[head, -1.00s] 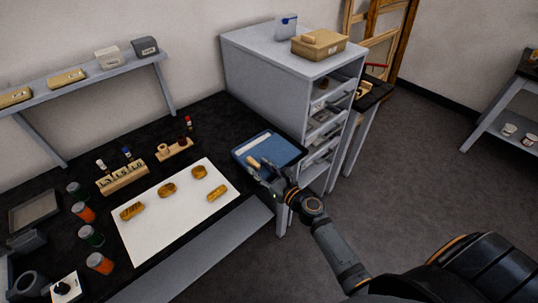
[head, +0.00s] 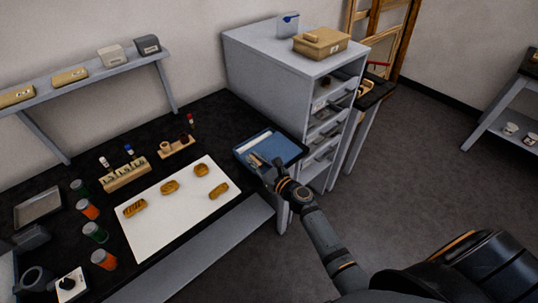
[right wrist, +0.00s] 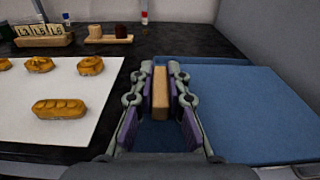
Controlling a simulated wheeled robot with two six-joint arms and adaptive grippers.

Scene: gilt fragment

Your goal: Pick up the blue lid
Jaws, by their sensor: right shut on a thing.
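The blue lid (head: 272,147) is a flat blue panel with a tan bar-shaped handle (head: 254,160), at the right end of the black worktop beside the grey cabinet. In the right wrist view the lid (right wrist: 245,105) fills the right side, and its handle (right wrist: 160,95) stands between the fingers. My right gripper (head: 260,166) is at the lid's near left part. In the right wrist view the right gripper (right wrist: 161,78) is shut on the handle, a finger on each side. I cannot tell whether the lid is raised. My left gripper is not in view.
A white sheet (head: 175,225) with several golden-brown pieces lies left of the lid. A wooden rack (head: 125,177) and several jars (head: 95,232) stand farther left. The grey cabinet (head: 275,65) rises close behind the lid. Open floor lies to the right.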

